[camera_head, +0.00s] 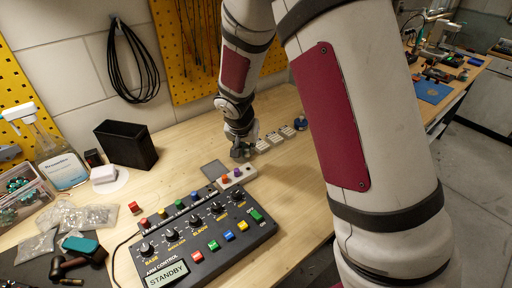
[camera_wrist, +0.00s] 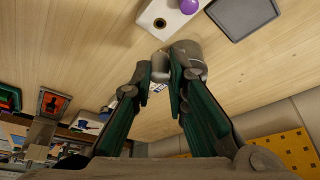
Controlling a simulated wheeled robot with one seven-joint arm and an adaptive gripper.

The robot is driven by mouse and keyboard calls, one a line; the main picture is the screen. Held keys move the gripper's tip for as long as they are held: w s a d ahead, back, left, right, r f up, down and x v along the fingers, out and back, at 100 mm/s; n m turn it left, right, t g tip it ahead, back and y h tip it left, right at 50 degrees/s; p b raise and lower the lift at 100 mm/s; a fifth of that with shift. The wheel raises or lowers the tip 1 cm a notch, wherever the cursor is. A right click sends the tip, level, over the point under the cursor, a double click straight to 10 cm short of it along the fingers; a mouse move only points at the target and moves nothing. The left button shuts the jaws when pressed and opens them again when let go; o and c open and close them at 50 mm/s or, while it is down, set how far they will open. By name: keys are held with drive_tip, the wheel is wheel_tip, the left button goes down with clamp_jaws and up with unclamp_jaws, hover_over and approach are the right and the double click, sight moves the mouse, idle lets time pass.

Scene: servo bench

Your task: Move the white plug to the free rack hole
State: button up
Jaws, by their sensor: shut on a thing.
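My gripper (camera_wrist: 163,68) is shut on the white plug (camera_wrist: 160,66), a small pale piece between its fingertips in the wrist view. The fingertips cover part of the plug. The white rack (camera_wrist: 178,24) is just beyond the fingertips, with a dark empty hole (camera_wrist: 160,22) and a purple plug (camera_wrist: 189,8). In the head view my gripper (camera_head: 241,151) is behind the rack (camera_head: 246,177), which holds an orange plug (camera_head: 225,180) and the purple plug. The held plug cannot be made out there.
A black control box (camera_head: 203,236) with knobs and buttons stands in front of the rack. A black open bin (camera_head: 127,146) is at the back left.

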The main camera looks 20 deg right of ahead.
sight(247, 156)
drive_tip(key=shift+f+b, duration=0.95)
drive_tip(key=shift+f, duration=1.2)
drive_tip(key=shift+f, duration=0.95)
idle(2.5)
drive_tip(key=o, duration=0.9)
drive_tip(key=shift+r, duration=0.1)
drive_tip(key=shift+r+p, duration=1.2)
drive_tip(key=shift+r, duration=2.25)
